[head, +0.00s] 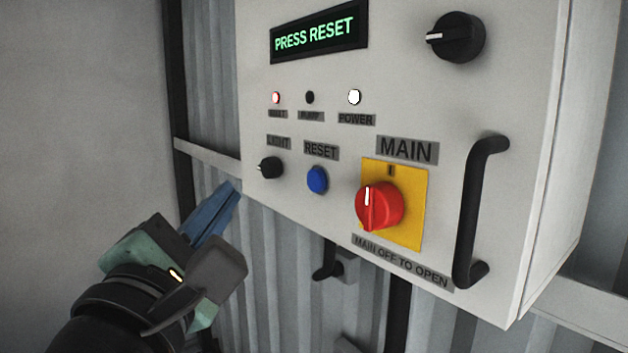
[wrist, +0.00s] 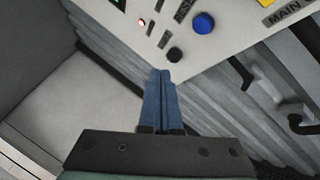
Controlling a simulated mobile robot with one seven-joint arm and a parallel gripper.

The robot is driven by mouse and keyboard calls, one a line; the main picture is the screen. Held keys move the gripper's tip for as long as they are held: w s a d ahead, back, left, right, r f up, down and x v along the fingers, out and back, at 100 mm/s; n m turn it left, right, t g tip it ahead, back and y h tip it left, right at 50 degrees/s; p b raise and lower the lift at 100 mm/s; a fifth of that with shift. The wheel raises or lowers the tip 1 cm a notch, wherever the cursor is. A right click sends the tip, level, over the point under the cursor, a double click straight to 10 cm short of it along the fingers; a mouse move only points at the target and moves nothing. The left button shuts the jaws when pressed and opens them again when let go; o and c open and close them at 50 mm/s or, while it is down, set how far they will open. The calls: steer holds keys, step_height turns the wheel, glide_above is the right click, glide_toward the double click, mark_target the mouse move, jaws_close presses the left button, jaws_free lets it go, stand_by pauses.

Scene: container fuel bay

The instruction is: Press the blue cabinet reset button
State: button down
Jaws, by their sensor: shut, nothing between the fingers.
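The blue reset button (head: 317,180) is on the front of the white control cabinet (head: 450,100), under a RESET label (head: 321,151). The button also shows at the top of the wrist view (wrist: 203,22). My gripper (head: 234,190) is shut and empty, with its blue fingers together. In the head view its tips are left of and a little lower than the button, near the cabinet's lower left edge. In the wrist view the tips (wrist: 160,73) are apart from the button, with the black LIGHT knob (wrist: 175,54) closer to them.
A red MAIN switch (head: 379,205) on a yellow plate is right of the button. A black cabinet handle (head: 478,210) sticks out farther right. The display (head: 318,32) reads PRESS RESET. A red lamp (head: 276,97) and white POWER lamp (head: 354,97) are lit. A black lever (head: 329,262) hangs below.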

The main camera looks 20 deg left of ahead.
mark_target(308, 174)
steer(key=w+d, duration=0.5)
steer(key=w, duration=0.1)
steer(key=shift+w, duration=0.2)
steer(key=shift+w+d, duration=0.1)
stand_by(1.9)
steer(key=shift+w+d, duration=0.2)
steer(key=shift+w, duration=0.05)
steer(key=shift+w+d, duration=0.3)
steer(key=shift+w, duration=0.05)
stand_by(0.9)
steer(key=shift+s+a, duration=0.5)
steer(key=shift+s, duration=0.15)
steer(key=shift+s+a, duration=0.8)
steer(key=shift+s, duration=0.2)
steer(key=shift+s+a, duration=0.75)
steer(key=shift+s, duration=0.25)
